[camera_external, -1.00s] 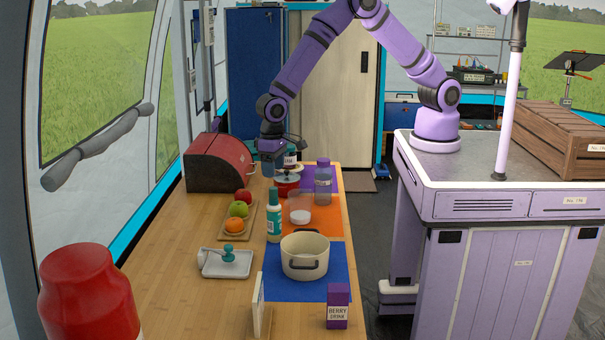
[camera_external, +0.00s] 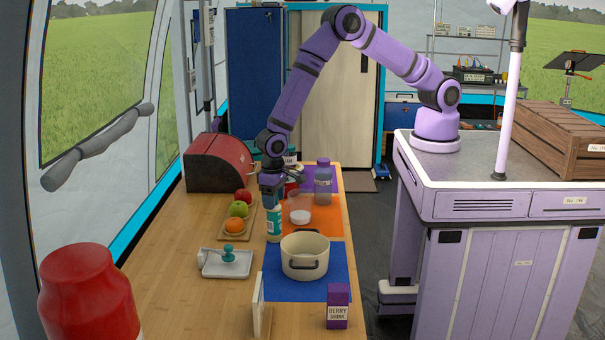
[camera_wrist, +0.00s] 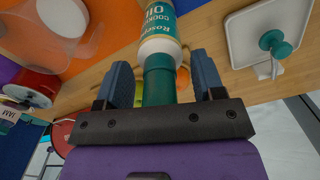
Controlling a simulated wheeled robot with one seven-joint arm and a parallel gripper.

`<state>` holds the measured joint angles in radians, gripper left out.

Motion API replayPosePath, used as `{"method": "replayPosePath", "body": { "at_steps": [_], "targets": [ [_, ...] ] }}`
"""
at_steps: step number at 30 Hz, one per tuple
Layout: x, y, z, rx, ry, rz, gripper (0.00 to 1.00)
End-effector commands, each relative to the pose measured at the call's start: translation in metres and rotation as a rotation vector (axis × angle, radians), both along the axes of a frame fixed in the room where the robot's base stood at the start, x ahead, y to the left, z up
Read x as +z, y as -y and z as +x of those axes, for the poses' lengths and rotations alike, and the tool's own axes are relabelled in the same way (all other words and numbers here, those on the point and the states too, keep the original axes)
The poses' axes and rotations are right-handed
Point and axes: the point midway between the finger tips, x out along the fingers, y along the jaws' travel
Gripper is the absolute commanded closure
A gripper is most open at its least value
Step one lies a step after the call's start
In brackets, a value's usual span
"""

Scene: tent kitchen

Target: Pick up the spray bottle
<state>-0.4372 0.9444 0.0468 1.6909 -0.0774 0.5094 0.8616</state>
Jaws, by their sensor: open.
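A teal and white bottle (camera_external: 274,225), labelled as cooking oil, stands upright on the wooden counter near the orange mat; it is the likeliest spray bottle, though no spray trigger shows. In the wrist view the bottle (camera_wrist: 160,45) has its teal top between the two fingers. My gripper (camera_external: 273,203) is open and comes down over the bottle from above. In the wrist view my gripper (camera_wrist: 162,78) has a finger on each side of the bottle's neck, with small gaps; I cannot tell any contact.
A clear container (camera_external: 300,208) and a grey bottle (camera_external: 323,185) stand close on the right. A cream pot (camera_external: 304,257) is in front. Fruit on a board (camera_external: 228,233) lies left, before a red bread box (camera_external: 219,163). A white tray (camera_external: 228,265) sits front left.

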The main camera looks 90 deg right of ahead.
Motion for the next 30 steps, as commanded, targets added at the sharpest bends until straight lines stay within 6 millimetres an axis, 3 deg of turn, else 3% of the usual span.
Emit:
{"method": "replayPosePath", "body": {
  "at_steps": [5, 13, 23, 30],
  "targets": [
    [0.0, 0.0, 0.0, 0.0, 0.001, 0.001, 0.38],
    [0.001, 0.0, 0.0, 0.0, 0.001, 0.001, 1.0],
    [0.004, -0.001, 0.001, 0.001, 0.003, 0.001, 1.0],
    [0.039, -0.001, 0.001, 0.001, 0.006, 0.002, 1.0]
  ]
}}
